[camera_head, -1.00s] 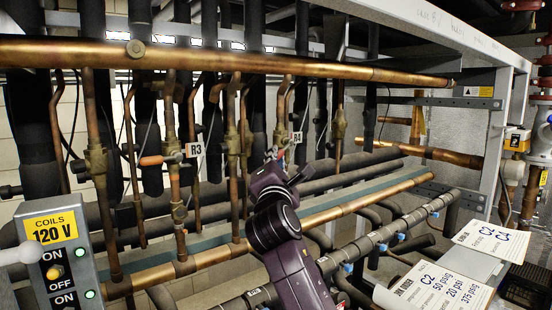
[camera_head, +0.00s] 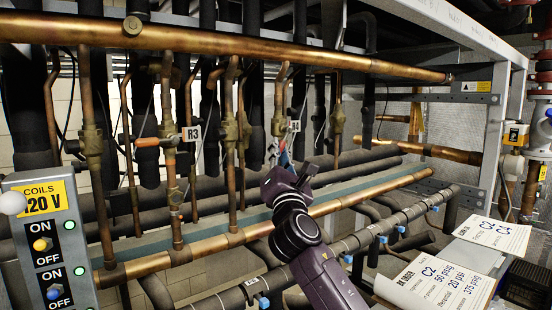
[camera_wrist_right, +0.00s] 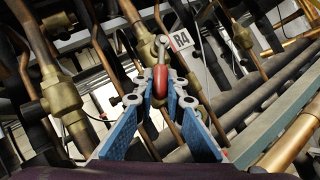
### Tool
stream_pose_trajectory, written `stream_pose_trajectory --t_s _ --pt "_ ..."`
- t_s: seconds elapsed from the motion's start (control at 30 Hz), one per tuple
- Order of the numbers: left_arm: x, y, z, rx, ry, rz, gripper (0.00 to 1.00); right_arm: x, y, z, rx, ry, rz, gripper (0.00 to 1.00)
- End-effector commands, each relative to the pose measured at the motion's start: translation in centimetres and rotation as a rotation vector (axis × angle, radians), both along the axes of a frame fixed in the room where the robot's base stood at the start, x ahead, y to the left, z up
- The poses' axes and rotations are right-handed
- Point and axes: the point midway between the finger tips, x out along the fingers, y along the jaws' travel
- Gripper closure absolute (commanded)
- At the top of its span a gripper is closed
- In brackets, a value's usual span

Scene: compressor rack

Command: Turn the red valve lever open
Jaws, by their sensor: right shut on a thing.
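The red valve lever (camera_wrist_right: 160,82) shows in the right wrist view as a red grip on a grey metal arm, beside the R4 tag (camera_wrist_right: 181,40). My right gripper (camera_wrist_right: 160,97) has its two blue fingers closed around the red grip from both sides. In the head view my right gripper (camera_head: 284,167) is at the pipes just below the R4 tag (camera_head: 293,126). There its dark wrist and fingers hide most of the lever. The brass valve body under the lever cannot be told clearly. My left gripper is not in view.
An orange-handled valve (camera_head: 148,142) is by the R3 tag (camera_head: 191,134). Vertical copper pipes and dark insulated pipes crowd around the gripper. A long copper pipe (camera_head: 390,190) runs low across. A control box (camera_head: 50,245) stands at the left, paper tags (camera_head: 440,285) at the lower right.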

Motion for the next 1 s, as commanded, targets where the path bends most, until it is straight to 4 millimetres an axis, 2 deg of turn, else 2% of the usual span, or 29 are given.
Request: stream_pose_trajectory --t_s 0.03,0.33,0.97,1.0 --pt "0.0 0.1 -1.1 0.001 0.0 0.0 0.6 0.2 -0.3 -0.7 -0.03 -0.017 -0.004 1.0" --pt "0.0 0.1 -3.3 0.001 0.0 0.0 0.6 0.6 -0.9 -1.0 -0.157 -0.102 -0.003 1.0" --pt "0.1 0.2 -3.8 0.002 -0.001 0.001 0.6 0.7 -1.0 -0.7 -0.198 -0.129 0.0 1.0" --pt "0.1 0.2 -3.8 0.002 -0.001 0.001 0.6 0.7 -1.0 -0.7 -0.198 -0.129 0.0 0.85"
